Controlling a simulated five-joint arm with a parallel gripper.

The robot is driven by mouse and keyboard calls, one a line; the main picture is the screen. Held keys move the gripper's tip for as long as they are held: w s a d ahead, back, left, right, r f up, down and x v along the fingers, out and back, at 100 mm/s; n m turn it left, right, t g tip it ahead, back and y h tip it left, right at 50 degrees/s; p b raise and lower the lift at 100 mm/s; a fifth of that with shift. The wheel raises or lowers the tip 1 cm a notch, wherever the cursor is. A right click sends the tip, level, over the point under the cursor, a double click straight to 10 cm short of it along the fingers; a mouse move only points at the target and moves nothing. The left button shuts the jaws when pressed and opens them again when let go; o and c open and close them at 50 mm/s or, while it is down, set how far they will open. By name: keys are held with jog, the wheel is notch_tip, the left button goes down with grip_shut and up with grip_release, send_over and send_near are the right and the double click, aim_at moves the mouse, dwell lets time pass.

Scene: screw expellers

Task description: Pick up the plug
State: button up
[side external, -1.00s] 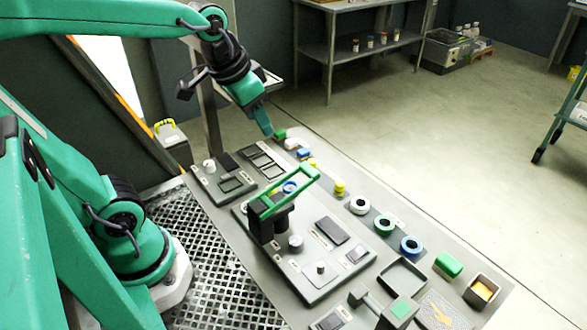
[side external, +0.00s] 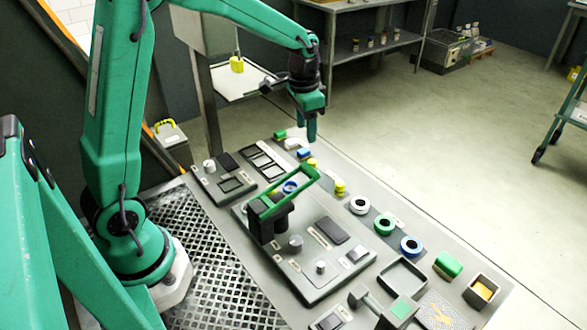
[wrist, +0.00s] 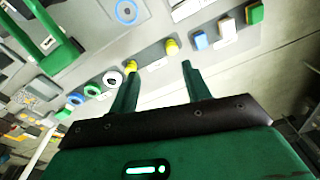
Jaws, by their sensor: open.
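My gripper (side external: 311,136) is open and empty, pointing down above the far end of the grey table. In the wrist view its two fingers (wrist: 160,68) stand apart with nothing between them. I cannot tell for sure which piece is the plug. A yellow piece (side external: 340,187) stands in the row along the table's right side; it also shows in the wrist view (wrist: 132,64) by the left fingertip. Another yellow piece (side external: 312,163) is farther back, beside the blue block; in the wrist view (wrist: 171,46) it lies beyond the gap between the fingers.
The same row holds a green block (side external: 280,134), a blue block (side external: 304,153), a white ring (side external: 360,205), a green ring (side external: 384,224) and a blue ring (side external: 411,246). A green handle (side external: 285,195) stands up from the middle panel.

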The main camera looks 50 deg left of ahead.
jog(key=g, duration=0.1)
send_over(313, 161)
jog(key=shift+m, duration=0.4)
jog(key=f, duration=0.6)
jog(key=shift+s+a+f, duration=0.1)
jog(key=shift+s+f, duration=0.15)
jog(key=shift+f, duration=1.35)
jog(key=shift+w+f, duration=0.2)
jog(key=shift+f, duration=2.4)
grip_shut()
